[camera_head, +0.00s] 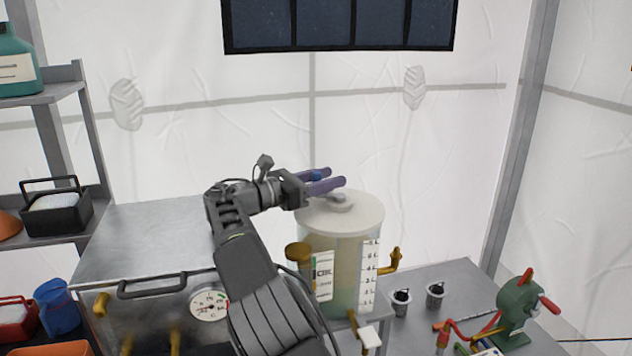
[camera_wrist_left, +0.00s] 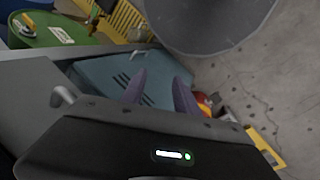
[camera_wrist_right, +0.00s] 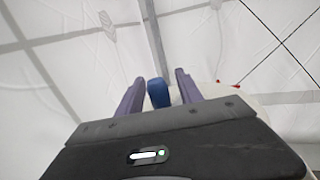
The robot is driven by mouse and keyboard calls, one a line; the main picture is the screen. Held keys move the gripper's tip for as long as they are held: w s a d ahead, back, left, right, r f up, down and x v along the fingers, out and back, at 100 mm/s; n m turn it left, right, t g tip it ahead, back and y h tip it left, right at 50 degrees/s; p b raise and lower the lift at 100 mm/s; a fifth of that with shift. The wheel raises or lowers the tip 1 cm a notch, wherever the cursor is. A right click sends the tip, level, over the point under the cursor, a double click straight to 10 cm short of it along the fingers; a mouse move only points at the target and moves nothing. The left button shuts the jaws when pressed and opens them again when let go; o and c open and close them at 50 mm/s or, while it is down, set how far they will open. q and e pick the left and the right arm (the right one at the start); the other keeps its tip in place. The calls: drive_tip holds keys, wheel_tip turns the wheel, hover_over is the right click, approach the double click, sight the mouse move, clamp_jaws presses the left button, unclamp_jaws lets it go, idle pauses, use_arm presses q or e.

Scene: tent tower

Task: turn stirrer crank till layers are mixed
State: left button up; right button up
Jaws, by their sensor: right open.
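The mixing tank (camera_head: 350,275) is a clear cylinder with a pale lid (camera_head: 363,214), a printed scale and a label. Its contents look beige above and grey-green lower down. The stirrer crank (camera_head: 340,199) lies on top of the lid, partly hidden by my gripper. Its blue handle (camera_head: 316,177) also shows in the right wrist view (camera_wrist_right: 158,92). My right gripper (camera_head: 326,180) is open above the lid, with the handle between its purple fingers and gaps visible on both sides. My left gripper (camera_wrist_left: 160,88) is open and empty, away from the tank.
A brass tap (camera_head: 391,262) sticks out at the tank's right. Two small dark cups (camera_head: 435,294) and a green hand-cranked device (camera_head: 515,312) stand on the metal table. A steel box with a dial (camera_head: 209,306) is at left. Shelves (camera_head: 60,230) stand at far left.

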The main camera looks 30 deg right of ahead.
drive_tip(key=a, duration=0.7)
drive_tip(key=shift+w+a, duration=0.2)
drive_tip(key=shift+a, duration=0.05)
